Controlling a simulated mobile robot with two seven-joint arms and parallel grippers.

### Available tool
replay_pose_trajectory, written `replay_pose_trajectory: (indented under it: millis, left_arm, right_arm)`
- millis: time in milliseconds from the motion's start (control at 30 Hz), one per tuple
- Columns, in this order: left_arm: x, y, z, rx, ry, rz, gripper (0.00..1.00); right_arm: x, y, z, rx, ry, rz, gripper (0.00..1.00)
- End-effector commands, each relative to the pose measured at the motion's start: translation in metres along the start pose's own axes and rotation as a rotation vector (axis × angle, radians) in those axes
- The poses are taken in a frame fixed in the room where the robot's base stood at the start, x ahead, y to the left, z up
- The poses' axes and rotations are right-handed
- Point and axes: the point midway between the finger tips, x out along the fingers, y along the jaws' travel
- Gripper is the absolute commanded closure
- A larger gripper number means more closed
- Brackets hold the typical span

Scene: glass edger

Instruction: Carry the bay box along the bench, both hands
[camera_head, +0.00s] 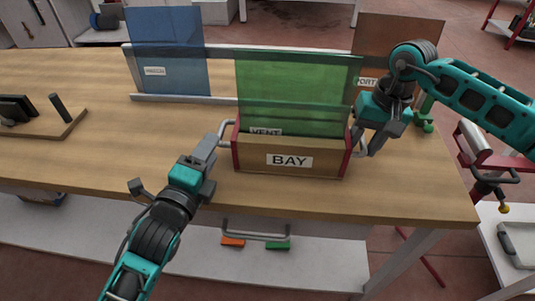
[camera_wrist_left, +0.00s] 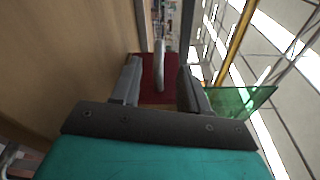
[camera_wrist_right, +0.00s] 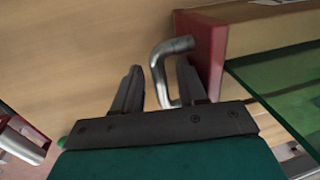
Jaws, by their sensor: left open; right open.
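The bay box (camera_head: 250,162) stands on the bench (camera_head: 90,165), with a wooden front marked BAY, red ends and a grey handle at each end. A green glass pane (camera_head: 297,80) stands upright in it, with a VENT label behind. My left gripper (camera_head: 212,146) is open at the left handle (camera_head: 226,130); in the left wrist view the handle (camera_wrist_left: 159,65) shows between the fingers (camera_wrist_left: 158,85), before the red end. My right gripper (camera_head: 368,146) is open at the right end; in the right wrist view its handle (camera_wrist_right: 158,72) lies between the fingers (camera_wrist_right: 160,88).
A blue pane (camera_head: 167,45) and a brown pane (camera_head: 385,35) stand in a rail (camera_head: 165,98) behind the box. A wooden stand (camera_head: 45,122) is on the bench at left. A red-framed stand (camera_head: 475,140) is beyond the right edge. Bench between box and wooden stand is clear.

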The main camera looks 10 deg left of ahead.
Motion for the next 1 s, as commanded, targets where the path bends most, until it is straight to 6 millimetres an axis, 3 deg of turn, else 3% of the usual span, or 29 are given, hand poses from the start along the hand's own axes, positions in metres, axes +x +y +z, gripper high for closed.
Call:
replay_pose_trajectory:
  millis: [267, 700, 1000]
  left_arm:
    - [-0.009, -0.001, 0.0, 0.002, 0.0, -0.002, 0.55]
    - [-0.009, -0.001, 0.0, 0.001, 0.0, -0.001, 0.55]
    - [-0.009, -0.001, 0.0, 0.001, 0.0, -0.001, 0.55]
  right_arm:
    - [-0.012, -0.002, 0.0, -0.004, 0.002, -0.005, 0.55]
    - [-0.099, 0.0, 0.0, 0.0, 0.003, -0.001, 0.55]
    - [-0.12, 0.0, 0.0, 0.0, 0.0, -0.001, 0.55]
